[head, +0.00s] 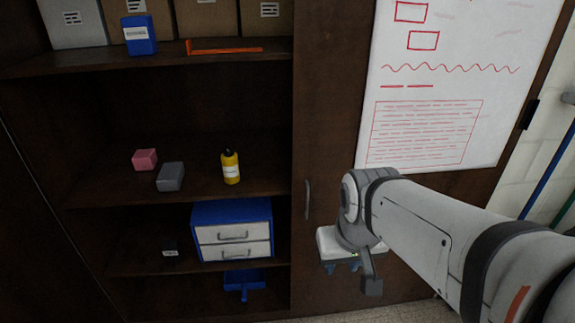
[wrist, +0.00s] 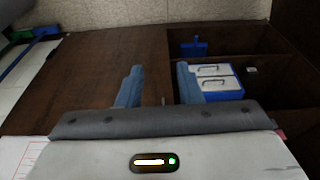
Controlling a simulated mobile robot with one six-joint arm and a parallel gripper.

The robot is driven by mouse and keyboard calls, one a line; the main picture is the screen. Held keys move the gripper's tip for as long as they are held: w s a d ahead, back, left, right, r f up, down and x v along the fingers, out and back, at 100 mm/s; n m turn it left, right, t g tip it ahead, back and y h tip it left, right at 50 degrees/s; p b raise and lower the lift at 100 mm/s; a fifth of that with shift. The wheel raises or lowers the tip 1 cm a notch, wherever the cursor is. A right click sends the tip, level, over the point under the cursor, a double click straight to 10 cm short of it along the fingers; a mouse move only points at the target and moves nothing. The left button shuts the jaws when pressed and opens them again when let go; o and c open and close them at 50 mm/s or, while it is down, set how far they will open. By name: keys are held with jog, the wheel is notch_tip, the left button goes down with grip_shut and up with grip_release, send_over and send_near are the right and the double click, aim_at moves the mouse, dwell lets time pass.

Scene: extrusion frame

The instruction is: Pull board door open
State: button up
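The board door (head: 325,110) is a dark brown panel with a white board (head: 430,90) on it, and it looks shut against the cabinet. Its grey vertical handle (head: 307,198) is near the door's left edge. My gripper (head: 342,268) is in front of the lower door, to the right of and below the handle in the head view. In the wrist view, my gripper's (wrist: 159,68) two blue-grey fingers are apart with nothing held. A small part of the handle (wrist: 163,101) shows between them, apart from both fingers. The door (wrist: 90,75) fills the left of that view.
Open shelves left of the door hold a yellow bottle (head: 230,167), a pink block (head: 145,160), a grey block (head: 171,177) and a blue drawer unit (head: 232,229). A blue pole (head: 548,175) stands by the white wall at right. Pale floor (head: 400,313) shows below the door.

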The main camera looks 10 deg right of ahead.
jog(key=w+p, duration=0.1)
jog(key=w, duration=1)
jog(key=n+t+p, duration=0.2)
send_over(308, 195)
jog(key=s, duration=0.2)
jog(key=shift+y, duration=0.4)
jog(key=f, duration=0.9)
jog(key=shift+s+d+f, duration=0.1)
jog(key=shift+d, duration=0.15)
jog(key=p+x, duration=0.1)
jog(key=x, duration=0.6)
jog(key=shift+f, duration=0.35)
jog(key=shift+c, duration=0.5)
grip_shut()
